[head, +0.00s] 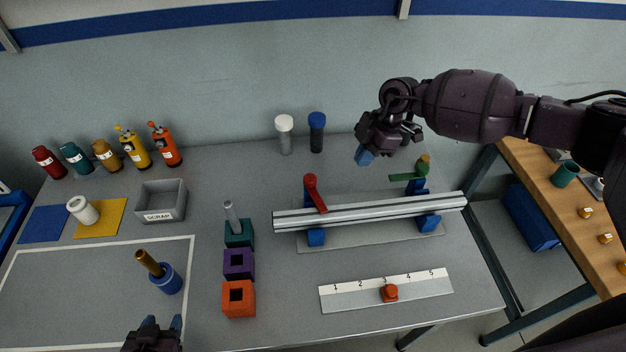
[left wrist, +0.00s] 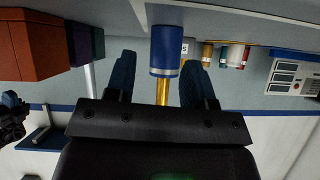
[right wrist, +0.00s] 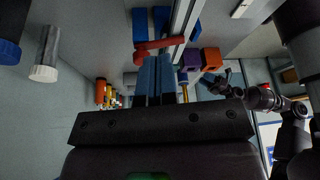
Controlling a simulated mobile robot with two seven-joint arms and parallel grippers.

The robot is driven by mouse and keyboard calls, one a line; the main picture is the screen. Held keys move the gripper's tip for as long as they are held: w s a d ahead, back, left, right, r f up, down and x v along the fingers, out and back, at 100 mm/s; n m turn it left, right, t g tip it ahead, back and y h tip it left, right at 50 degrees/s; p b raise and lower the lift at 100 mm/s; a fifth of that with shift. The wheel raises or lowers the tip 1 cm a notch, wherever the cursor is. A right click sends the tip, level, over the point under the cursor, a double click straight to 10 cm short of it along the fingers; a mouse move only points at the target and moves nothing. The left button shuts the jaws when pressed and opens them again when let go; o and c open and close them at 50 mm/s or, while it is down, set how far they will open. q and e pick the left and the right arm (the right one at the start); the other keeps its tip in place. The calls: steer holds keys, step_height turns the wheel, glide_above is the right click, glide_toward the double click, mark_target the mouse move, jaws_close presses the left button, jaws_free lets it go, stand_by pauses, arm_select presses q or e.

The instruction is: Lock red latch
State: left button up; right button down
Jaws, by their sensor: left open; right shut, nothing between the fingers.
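The red latch (head: 314,193) stands on a blue block behind the left part of a silver rail (head: 365,212). Its lever points toward the front, over the rail. The green latch (head: 408,177) at the rail's right part has its lever pointing left, alongside the rail. My right gripper (head: 364,156) is shut and empty, behind the rail, right of the red latch and apart from it. In the right wrist view the red latch (right wrist: 163,44) shows just beyond the fingertips (right wrist: 153,58). My left gripper (head: 162,324) is open and empty at the front edge.
A blue cup with a gold peg (head: 166,279) is near my left gripper. Teal, purple and orange blocks (head: 238,299) stand left of the rail. Two capped cylinders (head: 285,135) stand at the back. A numbered strip (head: 350,297) with an orange knob lies in front.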

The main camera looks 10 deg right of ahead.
mark_target(316, 193)
arm_select(q)
steer(key=shift+w+a, duration=0.1)
steer(key=shift+d+r, duration=0.1)
steer(key=shift+d, duration=0.1)
steer(key=f+b, duration=0.1)
steer(key=b, duration=0.2)
steer(key=shift+w+f, duration=0.25)
steer(key=shift+f, duration=0.1)
steer(key=shift+w+r+t, duration=0.1)
steer(key=shift+w+t, duration=0.1)
steer(key=shift+t, duration=0.1)
steer(key=shift+w+r, duration=0.1)
steer(key=shift+w, duration=0.1)
arm_select(e)
steer(key=s+a+f, duration=0.2)
steer(key=a+f, duration=0.5)
steer(key=f, duration=0.2)
steer(key=shift+s+a, duration=0.15)
steer(key=shift+a, duration=0.2)
steer(key=shift+f, duration=0.1)
arm_select(q)
steer(key=shift+s+b, duration=0.1)
steer(key=shift+b, duration=0.2)
